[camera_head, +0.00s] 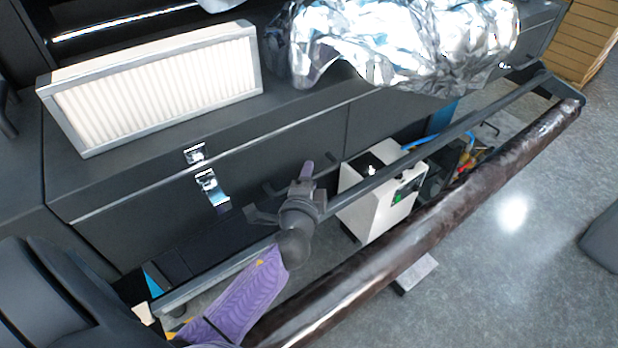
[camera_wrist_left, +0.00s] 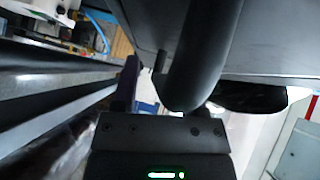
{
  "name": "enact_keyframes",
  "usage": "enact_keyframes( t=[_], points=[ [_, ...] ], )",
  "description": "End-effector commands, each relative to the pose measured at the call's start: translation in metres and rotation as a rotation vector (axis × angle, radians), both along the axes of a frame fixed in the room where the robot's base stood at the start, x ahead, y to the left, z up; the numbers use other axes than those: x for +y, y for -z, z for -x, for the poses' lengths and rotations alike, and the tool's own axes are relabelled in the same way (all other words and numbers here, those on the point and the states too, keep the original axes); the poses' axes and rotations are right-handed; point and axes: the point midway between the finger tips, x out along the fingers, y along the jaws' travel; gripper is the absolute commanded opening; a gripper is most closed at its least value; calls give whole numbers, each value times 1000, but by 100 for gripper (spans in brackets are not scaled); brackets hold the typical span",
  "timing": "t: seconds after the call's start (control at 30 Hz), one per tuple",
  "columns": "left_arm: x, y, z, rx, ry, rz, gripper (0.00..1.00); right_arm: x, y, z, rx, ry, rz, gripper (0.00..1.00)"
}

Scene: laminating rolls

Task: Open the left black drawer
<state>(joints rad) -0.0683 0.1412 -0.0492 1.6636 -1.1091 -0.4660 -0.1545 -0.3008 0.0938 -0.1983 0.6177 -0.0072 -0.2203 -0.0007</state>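The left black drawer has a dark front (camera_head: 150,225) below the black machine top, with a silver latch (camera_head: 212,188) on it. The drawer looks shut. My left gripper (camera_head: 279,187) is in front of the drawer front, towards its right part, with its two fingers spread apart. A short dark bar, seemingly a handle (camera_head: 326,164), shows just beyond the fingers. In the left wrist view a thick black rounded bar (camera_wrist_left: 208,50) passes close in front of the gripper, hiding part of it; I cannot tell whether they touch. My right gripper is not in view.
A white pleated filter panel (camera_head: 160,85) and a crumpled silver foil roll (camera_head: 400,45) lie on the machine top. A long dark roll (camera_head: 440,210) and a thin rail (camera_head: 450,130) run diagonally near my left arm. A white box (camera_head: 380,205) stands below.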

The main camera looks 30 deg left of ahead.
Motion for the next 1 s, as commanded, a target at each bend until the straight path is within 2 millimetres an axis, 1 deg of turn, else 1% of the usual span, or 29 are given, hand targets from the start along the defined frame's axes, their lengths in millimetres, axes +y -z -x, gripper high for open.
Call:
enact_keyframes(
  t=[0.03,0.07,0.1,0.17,0.2,0.23,0.27,0.6,1.0],
  points=[
    [0,0,0,0,0,0,45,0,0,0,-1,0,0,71],
    [0,0,0,0,0,0,38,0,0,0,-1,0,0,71],
    [0,0,0,0,0,0,30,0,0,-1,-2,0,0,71],
    [0,0,0,0,0,0,17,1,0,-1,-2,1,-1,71],
    [0,0,0,0,0,0,9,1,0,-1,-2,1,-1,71],
    [0,0,0,0,0,0,2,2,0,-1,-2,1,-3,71],
    [0,0,0,0,0,0,0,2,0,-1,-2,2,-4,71],
    [0,0,0,1,0,0,0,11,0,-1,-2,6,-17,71],
    [0,1,1,2,0,1,0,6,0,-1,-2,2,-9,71]
  ],
)
